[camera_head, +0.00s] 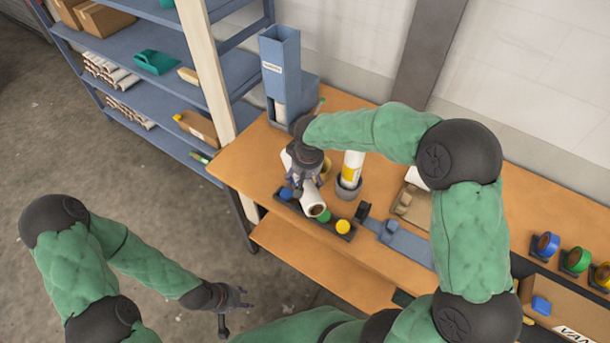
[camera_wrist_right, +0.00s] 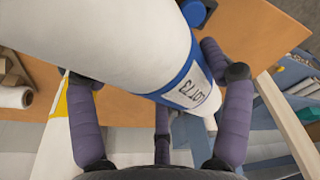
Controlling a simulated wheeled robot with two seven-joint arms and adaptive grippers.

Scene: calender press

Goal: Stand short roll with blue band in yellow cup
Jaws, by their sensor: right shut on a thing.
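A white roll with a blue band (camera_wrist_right: 115,35) is between the fingers of my right gripper (camera_wrist_right: 155,78), which is shut on it. The blue band carries a printed label. In the head view the roll (camera_head: 312,199) is tilted, its brown core end low over a dark tray, under my right gripper (camera_head: 302,184); whether it touches the tray is unclear. A yellow round piece (camera_head: 343,227), perhaps the yellow cup, sits at the tray's right end, beside the roll. My left gripper (camera_head: 236,311) looks open and empty, low and away from the table.
The dark tray (camera_head: 335,233) also holds green (camera_head: 324,216) and blue (camera_head: 286,193) pieces. A roll with a yellow band (camera_head: 352,166) stands in a grey holder (camera_head: 348,187) behind. A blue-grey dispenser (camera_head: 281,60) stands at the table's back left. Coloured tape rolls (camera_head: 575,259) are at right.

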